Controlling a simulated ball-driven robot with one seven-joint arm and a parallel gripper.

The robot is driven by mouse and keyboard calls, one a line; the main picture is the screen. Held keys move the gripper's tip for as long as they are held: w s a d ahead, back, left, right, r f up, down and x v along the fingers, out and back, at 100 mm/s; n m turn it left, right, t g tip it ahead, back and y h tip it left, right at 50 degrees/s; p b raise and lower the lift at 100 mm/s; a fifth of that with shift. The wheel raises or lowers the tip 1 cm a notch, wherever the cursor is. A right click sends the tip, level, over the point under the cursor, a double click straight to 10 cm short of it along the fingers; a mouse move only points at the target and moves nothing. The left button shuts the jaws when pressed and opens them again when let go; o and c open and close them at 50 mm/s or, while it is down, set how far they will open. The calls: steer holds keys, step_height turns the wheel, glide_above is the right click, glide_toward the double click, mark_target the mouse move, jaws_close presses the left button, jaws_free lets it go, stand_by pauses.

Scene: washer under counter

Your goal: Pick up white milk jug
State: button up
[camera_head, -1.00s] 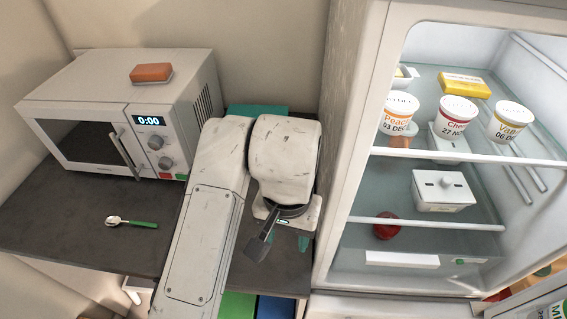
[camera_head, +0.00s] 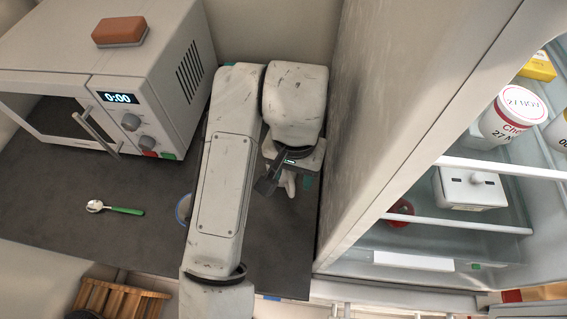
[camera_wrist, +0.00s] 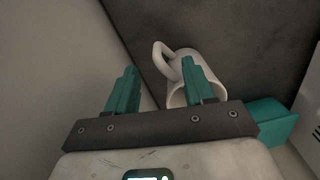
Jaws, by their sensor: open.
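The white jug (camera_wrist: 212,68) shows in the wrist view on the dark counter, with its loop handle toward the left. My gripper (camera_wrist: 159,66) is open, with two teal fingers pointing toward the jug. The right finger overlaps part of the jug's body, and the handle appears between the two fingertips in the picture. I cannot tell whether a finger touches it. In the head view my gripper (camera_head: 287,180) is over the counter beside the fridge, and my arm hides most of what is under it. A small white shape shows there, probably part of the jug.
A microwave (camera_head: 130,85) with a brown sponge (camera_head: 120,31) on top stands at the left. A green-handled spoon (camera_head: 115,208) lies on the counter (camera_head: 60,225). The fridge side wall (camera_head: 375,130) rises close to the right. A blue-rimmed item (camera_head: 183,208) is partly behind my arm.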

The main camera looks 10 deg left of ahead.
mark_target(289, 195)
steer(key=shift+s+a+f+p, duration=0.1)
steer(key=shift+s+f+p, duration=0.05)
steer(key=shift+f, duration=1.5)
steer(key=shift+s+a+f+p, duration=0.1)
steer(key=shift+s+f+p, duration=0.05)
steer(key=shift+f, duration=1.45)
steer(key=shift+c, duration=0.3)
jaws_close()
